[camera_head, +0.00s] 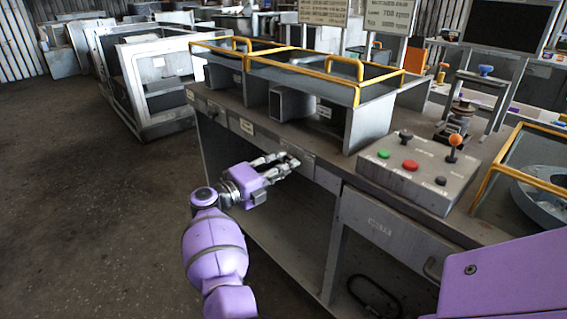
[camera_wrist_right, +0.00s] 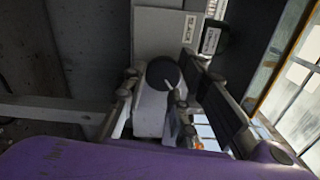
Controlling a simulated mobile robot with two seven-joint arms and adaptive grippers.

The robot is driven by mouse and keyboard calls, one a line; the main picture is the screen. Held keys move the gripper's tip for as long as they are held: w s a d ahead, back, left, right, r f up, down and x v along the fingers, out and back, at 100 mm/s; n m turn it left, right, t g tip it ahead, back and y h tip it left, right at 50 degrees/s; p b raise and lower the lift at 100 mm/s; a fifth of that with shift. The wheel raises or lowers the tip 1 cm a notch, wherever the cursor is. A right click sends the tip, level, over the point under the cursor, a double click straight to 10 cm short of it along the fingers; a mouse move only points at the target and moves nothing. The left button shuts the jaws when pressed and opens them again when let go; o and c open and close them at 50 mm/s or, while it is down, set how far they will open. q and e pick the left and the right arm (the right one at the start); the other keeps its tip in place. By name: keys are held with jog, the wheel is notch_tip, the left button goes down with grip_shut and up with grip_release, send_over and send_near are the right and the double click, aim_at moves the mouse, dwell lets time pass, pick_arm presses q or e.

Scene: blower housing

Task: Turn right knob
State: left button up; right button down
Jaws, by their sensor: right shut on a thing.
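The fingers are shut on this knob.
A control box (camera_head: 420,177) with green and red buttons and an orange-topped lever stands on the bench, right of the gripper. Yellow-railed covers (camera_head: 305,68) rise behind it. A drawer (camera_head: 385,228) is below right. The floor at left is clear.

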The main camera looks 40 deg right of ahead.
jog(key=shift+a+f+n, duration=0.15)
jog(key=shift+f+n, duration=0.25)
jog(key=shift+f, duration=0.1)
jog(key=c, duration=1.5)
grip_release()
jog(key=shift+c, duration=0.2)
jog(key=shift+r, duration=0.2)
jog(key=a, duration=1.2)
jog(key=shift+s, duration=0.45)
